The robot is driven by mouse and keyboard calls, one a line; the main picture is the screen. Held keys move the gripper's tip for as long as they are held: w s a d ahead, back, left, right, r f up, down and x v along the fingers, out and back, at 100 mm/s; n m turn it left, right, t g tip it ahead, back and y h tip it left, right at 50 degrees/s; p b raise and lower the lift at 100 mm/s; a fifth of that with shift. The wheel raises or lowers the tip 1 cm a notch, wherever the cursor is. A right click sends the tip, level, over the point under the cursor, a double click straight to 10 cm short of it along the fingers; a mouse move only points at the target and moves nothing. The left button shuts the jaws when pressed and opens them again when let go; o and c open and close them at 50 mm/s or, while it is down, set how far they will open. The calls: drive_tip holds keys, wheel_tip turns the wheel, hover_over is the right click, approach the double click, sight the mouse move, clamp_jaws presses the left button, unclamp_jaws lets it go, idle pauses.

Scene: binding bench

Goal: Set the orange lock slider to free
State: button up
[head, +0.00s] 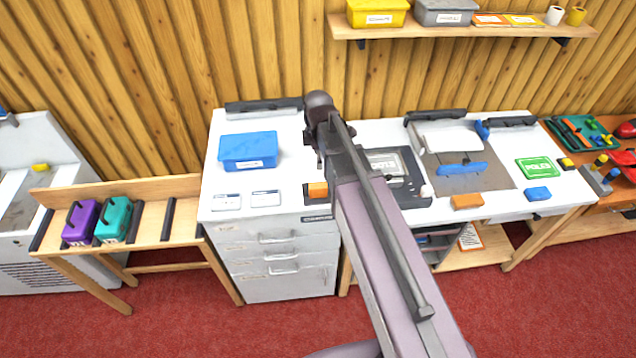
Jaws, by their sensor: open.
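An orange block (317,190) sits on a small dark base at the front edge of the white bench, above the drawers, and looks like the lock slider. Its markings are too small to read, so I cannot tell its setting. A second orange block (467,201) lies farther right near the front edge. My gripper (315,150) is above the bench, behind the first orange block in the picture. It is open and mostly hidden by my own arm, with nothing seen in it. I cannot tell its height above the bench.
A blue box (248,151) and two white cards stand left of the orange block. A dark device (412,190) is to the right, partly behind my arm. Farther right are a grey board (500,178), a blue-handled tool (461,169) and a green sign (540,168).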

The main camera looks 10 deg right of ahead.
sight(318, 185)
drive_tip(key=shift+f, duration=0.2)
wheel_tip(318, 185, down, 13)
drive_tip(key=b, duration=1.3)
drive_tip(key=shift+f+b, duration=0.2)
drive_tip(key=shift+b, duration=0.2)
